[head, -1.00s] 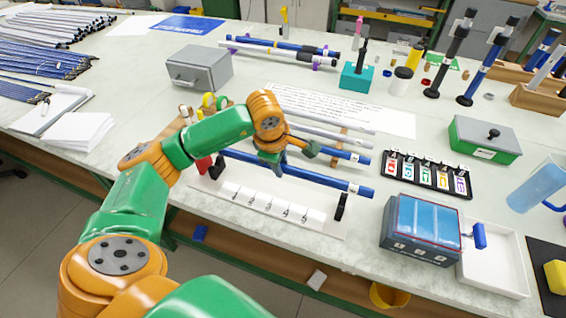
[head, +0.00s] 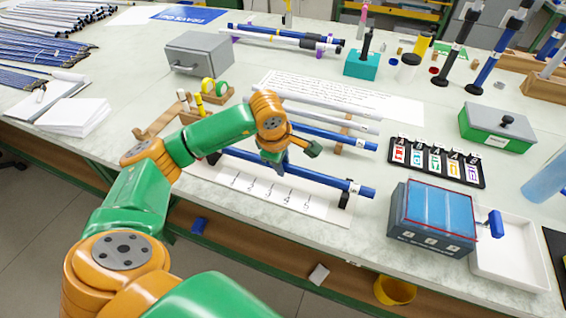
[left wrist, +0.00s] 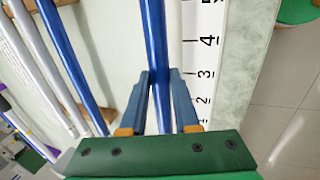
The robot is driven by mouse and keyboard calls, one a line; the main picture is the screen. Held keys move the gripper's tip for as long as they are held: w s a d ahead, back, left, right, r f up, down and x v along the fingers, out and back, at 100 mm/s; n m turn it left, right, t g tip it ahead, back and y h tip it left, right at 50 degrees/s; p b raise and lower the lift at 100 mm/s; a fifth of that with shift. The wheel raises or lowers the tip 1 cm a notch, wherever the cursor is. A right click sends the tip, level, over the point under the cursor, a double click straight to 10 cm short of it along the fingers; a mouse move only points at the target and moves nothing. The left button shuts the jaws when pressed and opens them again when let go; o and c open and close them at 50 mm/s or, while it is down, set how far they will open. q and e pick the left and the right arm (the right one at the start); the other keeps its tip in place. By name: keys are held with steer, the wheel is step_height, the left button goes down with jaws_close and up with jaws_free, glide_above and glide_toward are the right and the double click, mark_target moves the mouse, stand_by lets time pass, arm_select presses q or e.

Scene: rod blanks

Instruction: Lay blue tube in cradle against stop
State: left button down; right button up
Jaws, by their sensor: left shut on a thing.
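The blue tube (head: 325,181) runs above the white numbered board (head: 268,195), roughly parallel to it. My left gripper (head: 277,160) is shut around its middle. In the left wrist view the tube (left wrist: 156,45) passes between the two blue fingers (left wrist: 161,100). The black cradle support (head: 345,198) stands near the tube's right end, and the tube crosses at its top. I cannot tell whether it is fully seated. My arm largely hides the left support and the tube's left end, so contact with the stop cannot be seen. My right gripper is not in view.
More blue and silver tubes (head: 335,137) lie on a wooden rack just behind. A blue-topped box (head: 432,226) and a white tray (head: 508,262) stand to the right. A grey box (head: 198,54) is at the back left. The table's front edge runs close before the board.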

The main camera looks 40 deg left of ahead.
arm_select(q)
steer(key=shift+s+a, duration=0.1)
steer(key=shift+a, duration=0.4)
stand_by(0.3)
steer(key=c, duration=0.6)
jaws_free()
steer(key=shift+o, duration=0.2)
